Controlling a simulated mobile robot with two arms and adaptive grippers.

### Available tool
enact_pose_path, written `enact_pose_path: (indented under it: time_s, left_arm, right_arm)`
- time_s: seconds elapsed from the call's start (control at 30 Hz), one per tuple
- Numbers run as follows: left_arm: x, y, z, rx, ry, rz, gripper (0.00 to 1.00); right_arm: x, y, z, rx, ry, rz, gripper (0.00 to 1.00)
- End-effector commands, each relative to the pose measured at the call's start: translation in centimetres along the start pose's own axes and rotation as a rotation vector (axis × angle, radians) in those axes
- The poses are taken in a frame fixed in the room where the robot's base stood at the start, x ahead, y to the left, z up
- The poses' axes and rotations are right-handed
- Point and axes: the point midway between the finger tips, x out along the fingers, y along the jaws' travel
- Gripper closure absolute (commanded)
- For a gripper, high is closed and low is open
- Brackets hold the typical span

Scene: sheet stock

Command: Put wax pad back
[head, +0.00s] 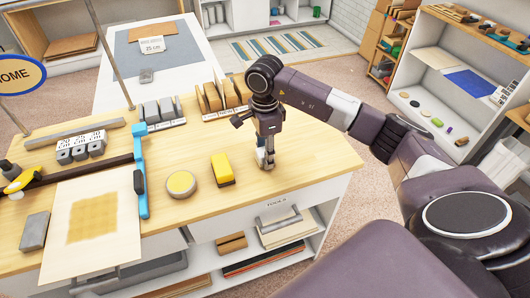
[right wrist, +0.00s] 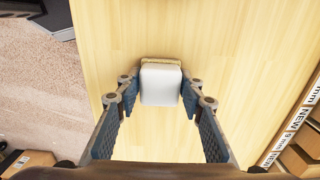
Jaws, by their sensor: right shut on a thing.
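My right gripper (head: 266,152) is over the right part of the wooden bench, pointing down. It is shut on a small white block with a tan edge, which looks like the wax pad (right wrist: 161,84). In the right wrist view the block sits between the two blue-grey fingers (right wrist: 160,98). In the head view the gripper mostly hides it; it is at or just above the bench top, and I cannot tell whether it touches. My left gripper is not in view.
Upright dividers (head: 160,113) stand along the back. Bare bench top (head: 305,164) lies right of the gripper, near the edge.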

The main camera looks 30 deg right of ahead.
Motion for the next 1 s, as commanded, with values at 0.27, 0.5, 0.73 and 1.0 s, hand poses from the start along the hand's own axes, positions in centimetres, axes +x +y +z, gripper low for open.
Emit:
enact_pose_path:
  time_s: [0.27, 0.5, 0.73, 1.0]
  left_arm:
    - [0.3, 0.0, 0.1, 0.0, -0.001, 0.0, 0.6]
    - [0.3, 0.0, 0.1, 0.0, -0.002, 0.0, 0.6]
    - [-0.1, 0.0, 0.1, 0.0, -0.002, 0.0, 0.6]
    - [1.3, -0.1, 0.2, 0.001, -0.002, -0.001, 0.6]
  right_arm:
    - [0.3, 0.0, 0.0, 0.0, 0.0, -0.001, 0.6]
    - [0.3, 0.0, 0.0, 0.0, 0.0, 0.0, 0.47]
    - [-0.2, 0.0, 0.0, 0.0, -0.001, 0.0, 0.47]
    - [-4.6, -0.2, 0.0, 0.0, -0.001, -0.007, 0.47]
